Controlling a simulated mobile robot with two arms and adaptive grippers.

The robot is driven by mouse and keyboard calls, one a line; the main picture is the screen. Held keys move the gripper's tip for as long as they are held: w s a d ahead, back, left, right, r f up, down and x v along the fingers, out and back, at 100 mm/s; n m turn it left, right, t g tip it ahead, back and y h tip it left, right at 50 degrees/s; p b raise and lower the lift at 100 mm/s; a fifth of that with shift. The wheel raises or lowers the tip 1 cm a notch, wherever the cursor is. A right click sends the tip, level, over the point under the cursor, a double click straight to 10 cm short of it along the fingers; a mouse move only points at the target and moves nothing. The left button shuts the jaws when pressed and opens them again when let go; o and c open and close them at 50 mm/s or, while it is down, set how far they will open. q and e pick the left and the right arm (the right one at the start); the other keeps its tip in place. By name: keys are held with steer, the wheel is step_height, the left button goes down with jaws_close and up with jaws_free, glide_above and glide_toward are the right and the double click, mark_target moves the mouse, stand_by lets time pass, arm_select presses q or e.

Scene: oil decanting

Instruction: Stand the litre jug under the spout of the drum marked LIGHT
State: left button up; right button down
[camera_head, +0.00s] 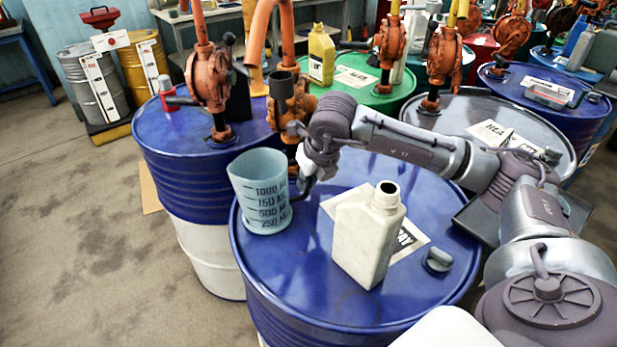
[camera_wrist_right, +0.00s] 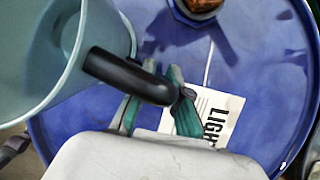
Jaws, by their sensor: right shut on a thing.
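The litre jug (camera_head: 262,200) is pale blue, with dark marks up to 1000. It is upright at the left rim of the front blue drum (camera_head: 300,285); I cannot tell whether its base touches the lid. My right gripper (camera_head: 308,172) is shut on its black handle (camera_wrist_right: 130,76); the teal fingers (camera_wrist_right: 155,103) show in the right wrist view. A label reading LIGHT (camera_wrist_right: 220,115) lies on the drum lid. An orange pump (camera_head: 295,128) with a dark upright fitting (camera_head: 281,92) stands behind my gripper, which partly hides it. My left gripper is not visible.
A white canister (camera_head: 366,235) stands on the same lid, right of the jug, partly covering the label. Another blue drum (camera_head: 185,150) stands behind left. Other pump drums crowd the back. Floor at left is clear.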

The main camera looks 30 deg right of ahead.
steer(key=shift+s+f, duration=0.1)
steer(key=shift+f, duration=0.25)
steer(key=shift+s, duration=0.15)
steer(key=c, duration=1.2)
jaws_free()
steer(key=shift+r, duration=0.15)
steer(key=b+v, duration=0.1)
steer(key=v, duration=1)
steer(key=shift+s+r, duration=0.15)
steer(key=shift+r, duration=0.2)
